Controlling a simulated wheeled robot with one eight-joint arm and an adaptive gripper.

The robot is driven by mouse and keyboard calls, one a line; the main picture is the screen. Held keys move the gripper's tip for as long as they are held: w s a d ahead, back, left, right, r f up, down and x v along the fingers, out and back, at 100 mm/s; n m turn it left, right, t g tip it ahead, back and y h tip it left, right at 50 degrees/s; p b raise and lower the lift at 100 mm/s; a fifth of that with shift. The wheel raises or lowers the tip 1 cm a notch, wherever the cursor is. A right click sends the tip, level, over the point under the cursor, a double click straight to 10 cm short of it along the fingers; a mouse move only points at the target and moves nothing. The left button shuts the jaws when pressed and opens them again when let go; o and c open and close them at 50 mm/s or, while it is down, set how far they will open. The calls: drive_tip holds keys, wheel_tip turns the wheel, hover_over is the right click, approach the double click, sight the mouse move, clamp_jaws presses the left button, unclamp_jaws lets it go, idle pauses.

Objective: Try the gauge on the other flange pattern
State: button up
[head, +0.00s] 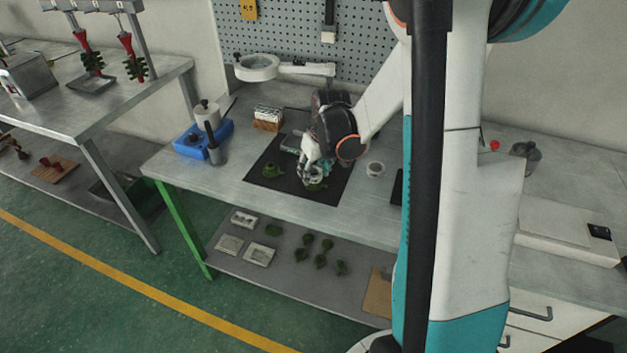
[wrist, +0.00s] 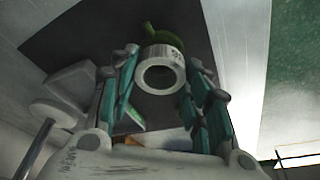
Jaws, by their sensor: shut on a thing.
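My gripper (head: 311,174) is low over the black mat (head: 335,190) on the workbench. In the wrist view its fingers (wrist: 164,76) are shut on a pale grey ring gauge (wrist: 176,58) with small dark marks on its outside. A green flange pattern (wrist: 149,31) shows just beyond the ring; I cannot tell whether they touch. In the head view this pattern (head: 317,186) is under my gripper, partly hidden, and the ring is hard to make out. The other green flange pattern (head: 271,170) lies on the mat to the left, clear of my gripper.
A blue holder (head: 197,147) with a grey cup stands left of the mat. A small white round item (head: 375,169) sits right of it. A ring-shaped magnifier (head: 257,67) hangs behind. Several green pieces (head: 321,259) lie on the lower shelf. The mat's front left is clear.

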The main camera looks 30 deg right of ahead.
drive_tip(key=shift+r+p, duration=1.45)
drive_tip(key=shift+r, duration=0.7)
